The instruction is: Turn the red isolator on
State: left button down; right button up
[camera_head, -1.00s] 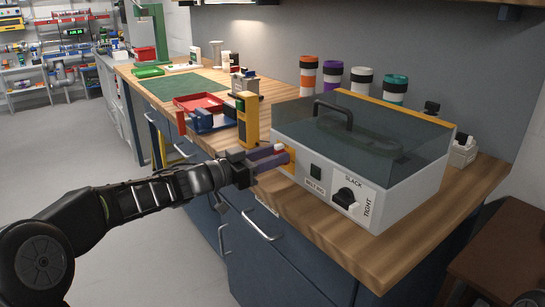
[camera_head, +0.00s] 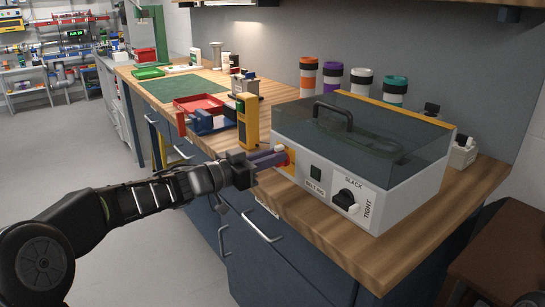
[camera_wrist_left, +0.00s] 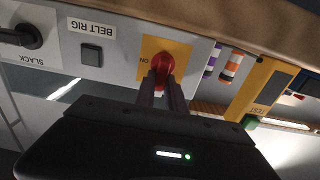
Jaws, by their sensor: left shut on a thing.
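The red isolator (camera_wrist_left: 165,64) is a red knob on a yellow plate on the front of the grey belt rig (camera_head: 392,208). In the wrist view, the word ON shows upside down on the plate beside the knob. My left gripper (camera_wrist_left: 163,77) is shut on the red knob, with its two purple-grey fingers on either side of it. In the head view the left gripper (camera_head: 275,158) reaches in from the left to the yellow plate (camera_head: 289,166), and its fingers hide most of the knob. My right gripper is not in view.
A dark clear lid with a handle (camera_head: 333,110) covers the rig. A yellow tester (camera_head: 248,122) and a blue vise (camera_head: 208,122) stand to the left on the wooden bench.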

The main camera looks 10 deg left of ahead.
pick_arm(q)
jog(key=shift+m, duration=0.3)
jog(key=shift+s+d+m, duration=0.15)
jog(key=shift+m, duration=0.55)
jog(key=shift+s+d+f+m, duration=0.1)
jog(key=shift+d+f+m, duration=0.05)
jog(key=shift+m, duration=1.05)
jog(key=m, duration=0.1)
jog(key=m+b, duration=0.1)
jog(key=m, duration=0.1)
jog(key=m+b, duration=0.1)
jog(key=shift+s+d+f+m, duration=0.2)
jog(key=shift+d+f+m, duration=0.05)
jog(key=shift+f+m, duration=0.05)
jog(key=m+b, duration=0.1)
jog(key=m, duration=0.1)
jog(key=m+b, duration=0.1)
jog(key=m, duration=0.1)
jog(key=shift+s+d+f+m+b, duration=0.15)
jog(key=shift+f+m+b, duration=0.15)
jog(key=shift+f+b, duration=0.1)
jog(key=shift+f+m+b, duration=0.2)
jog(key=shift+m+b, duration=1.1)
jog(key=shift+m, duration=0.9)
